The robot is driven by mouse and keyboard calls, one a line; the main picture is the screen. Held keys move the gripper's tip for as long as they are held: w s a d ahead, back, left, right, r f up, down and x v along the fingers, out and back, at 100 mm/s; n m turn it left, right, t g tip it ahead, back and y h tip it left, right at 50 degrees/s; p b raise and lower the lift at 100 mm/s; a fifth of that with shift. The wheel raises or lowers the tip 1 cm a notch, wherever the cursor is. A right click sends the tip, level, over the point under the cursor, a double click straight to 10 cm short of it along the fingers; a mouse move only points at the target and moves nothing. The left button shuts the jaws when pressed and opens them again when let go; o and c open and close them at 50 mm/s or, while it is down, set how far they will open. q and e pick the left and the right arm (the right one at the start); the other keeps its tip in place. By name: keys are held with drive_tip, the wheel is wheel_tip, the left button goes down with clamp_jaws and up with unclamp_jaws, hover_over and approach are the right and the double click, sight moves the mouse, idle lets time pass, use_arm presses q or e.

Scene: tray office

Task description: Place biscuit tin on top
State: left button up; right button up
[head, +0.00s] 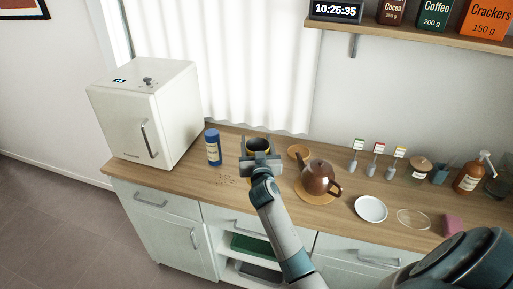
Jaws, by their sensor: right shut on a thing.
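My right gripper (261,161) is over the wooden counter, shut on a round dark-and-yellow container (258,145), which seems to be the biscuit tin. The gripper and wrist hide its near side and lower part, so I cannot tell whether it touches the counter. A white box-shaped small fridge (137,120) stands on the counter's left end, with its door shut. Its flat top (165,76) is clear except for a small display and a knob near the front. My left gripper is not in view.
A brown teapot (319,178) and a small orange bowl (298,152) are close on the right. A white plate (371,209) lies farther right. A shelf (420,32) hangs above right.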

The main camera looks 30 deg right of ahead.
wheel_tip(320, 180, down, 2)
drive_tip(key=shift+f, duration=0.3)
drive_tip(key=o, duration=1.4)
drive_tip(key=shift+r, duration=0.2)
drive_tip(key=shift+s+a+f, duration=0.2)
drive_tip(key=shift+s+a, duration=0.1)
drive_tip(key=shift+s, duration=0.3)
drive_tip(key=b+v, duration=0.3)
drive_tip(key=v, duration=0.7)
drive_tip(key=shift+s+a+r, duration=0.1)
drive_tip(key=shift+s, duration=0.2)
